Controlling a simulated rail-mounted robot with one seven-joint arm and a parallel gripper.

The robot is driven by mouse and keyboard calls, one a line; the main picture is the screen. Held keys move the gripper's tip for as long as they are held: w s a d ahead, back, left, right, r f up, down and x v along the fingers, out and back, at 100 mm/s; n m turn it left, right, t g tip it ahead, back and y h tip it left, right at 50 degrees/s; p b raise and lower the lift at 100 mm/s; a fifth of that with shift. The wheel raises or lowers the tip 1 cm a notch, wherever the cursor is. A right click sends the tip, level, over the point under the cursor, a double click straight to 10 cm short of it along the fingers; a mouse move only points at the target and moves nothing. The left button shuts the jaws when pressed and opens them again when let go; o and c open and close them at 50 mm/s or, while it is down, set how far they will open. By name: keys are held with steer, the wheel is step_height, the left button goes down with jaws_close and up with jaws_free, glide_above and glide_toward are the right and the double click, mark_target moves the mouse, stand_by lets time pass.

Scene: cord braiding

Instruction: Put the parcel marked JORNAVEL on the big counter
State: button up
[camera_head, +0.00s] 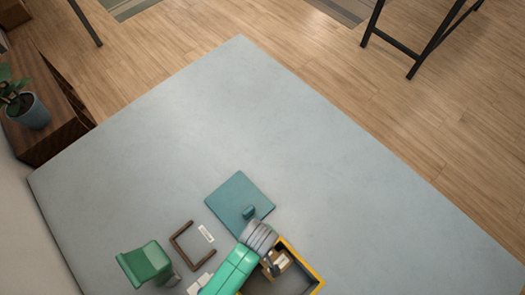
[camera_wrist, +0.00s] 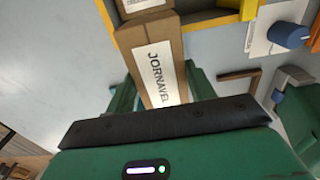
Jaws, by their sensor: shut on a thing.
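The parcel marked JORNAVEL (camera_wrist: 148,32) is a brown cardboard box with a white label, in the middle of the wrist view. My gripper (camera_wrist: 160,82) is shut on it, one dark green finger on each side. In the head view a brown parcel (camera_head: 279,263) shows at my gripper (camera_head: 270,265), over the yellow-rimmed crate (camera_head: 314,280); whether it is clear of the crate I cannot tell. A large pale blue-grey top (camera_head: 210,125), seemingly the big counter, fills the middle of the head view and is mostly bare.
A second labelled box (camera_wrist: 135,8) touches or stands close to the parcel's far end. A teal square (camera_head: 232,197), a brown bracket (camera_head: 176,240), a white label (camera_head: 206,233) and a green object (camera_head: 145,262) are near the crate. A potted plant (camera_head: 28,110) stands at the far left.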

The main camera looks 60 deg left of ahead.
steer(key=shift+w, duration=0.1)
steer(key=w+f+b, duration=0.1)
steer(key=w+b, duration=0.1)
steer(key=w, duration=0.3)
steer(key=w+f+b, duration=0.2)
steer(key=w, duration=0.3)
steer(key=w+f+b, duration=0.2)
steer(key=w, duration=0.3)
steer(key=shift+w+f, duration=0.15)
steer(key=shift+w, duration=0.25)
steer(key=shift+w, duration=0.1)
steer(key=o, duration=1)
steer(key=shift+o, duration=0.2)
step_height(320, 180, up, 12)
steer(key=p, duration=0.4)
